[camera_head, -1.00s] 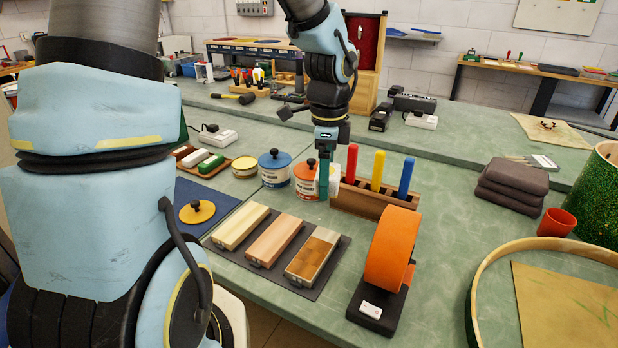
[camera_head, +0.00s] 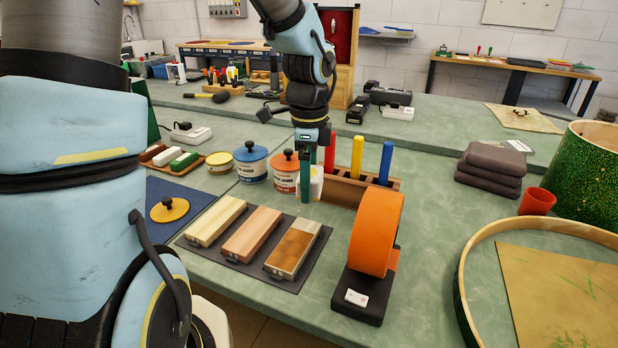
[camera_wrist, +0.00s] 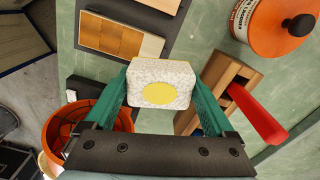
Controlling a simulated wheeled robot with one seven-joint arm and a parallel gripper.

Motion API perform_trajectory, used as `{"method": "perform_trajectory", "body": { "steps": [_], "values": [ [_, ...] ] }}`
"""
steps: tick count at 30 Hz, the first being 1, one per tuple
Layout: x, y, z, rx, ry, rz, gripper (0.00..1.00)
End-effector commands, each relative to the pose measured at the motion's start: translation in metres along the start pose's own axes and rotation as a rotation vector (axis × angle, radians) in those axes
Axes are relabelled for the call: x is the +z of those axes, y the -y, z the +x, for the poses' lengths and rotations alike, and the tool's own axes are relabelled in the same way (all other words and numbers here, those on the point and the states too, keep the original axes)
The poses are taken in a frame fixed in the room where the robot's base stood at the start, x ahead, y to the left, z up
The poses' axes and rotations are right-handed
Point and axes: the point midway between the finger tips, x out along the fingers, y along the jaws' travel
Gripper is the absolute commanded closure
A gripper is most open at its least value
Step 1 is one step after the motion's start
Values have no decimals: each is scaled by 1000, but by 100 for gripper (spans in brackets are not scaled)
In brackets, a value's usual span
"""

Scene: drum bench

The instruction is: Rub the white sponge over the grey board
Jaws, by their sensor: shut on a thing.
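My gripper (camera_head: 305,196) is shut on the white sponge (camera_wrist: 160,72), a pale speckled block with a yellow oval on its face. In the head view the sponge (camera_head: 317,183) shows partly behind the green fingers, above the bench. It appears apart from any surface. A dark grey flat board (camera_head: 257,268) lies on the bench nearer the front, bearing three wood-topped blocks. The right block (camera_head: 293,248) is partly stained darker brown. This board (camera_wrist: 176,32) and the stained block (camera_wrist: 122,38) also show at the top of the wrist view, beyond the sponge.
An orange-lidded jar (camera_head: 286,175) and a rack (camera_head: 345,191) with red, yellow and blue handles stand close to my gripper. An orange wheel (camera_head: 376,232) on a dark base stands right of the blocks. A large hoop (camera_head: 462,272) lies farther right.

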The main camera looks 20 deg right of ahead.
Motion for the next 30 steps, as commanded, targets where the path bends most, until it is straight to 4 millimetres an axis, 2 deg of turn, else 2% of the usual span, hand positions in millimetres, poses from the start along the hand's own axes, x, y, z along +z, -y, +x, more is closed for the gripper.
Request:
{"method": "perform_trajectory", "body": {
  "steps": [30],
  "values": [
    [1, 0, 44, 1, 0, 0, 72]
  ]
}}
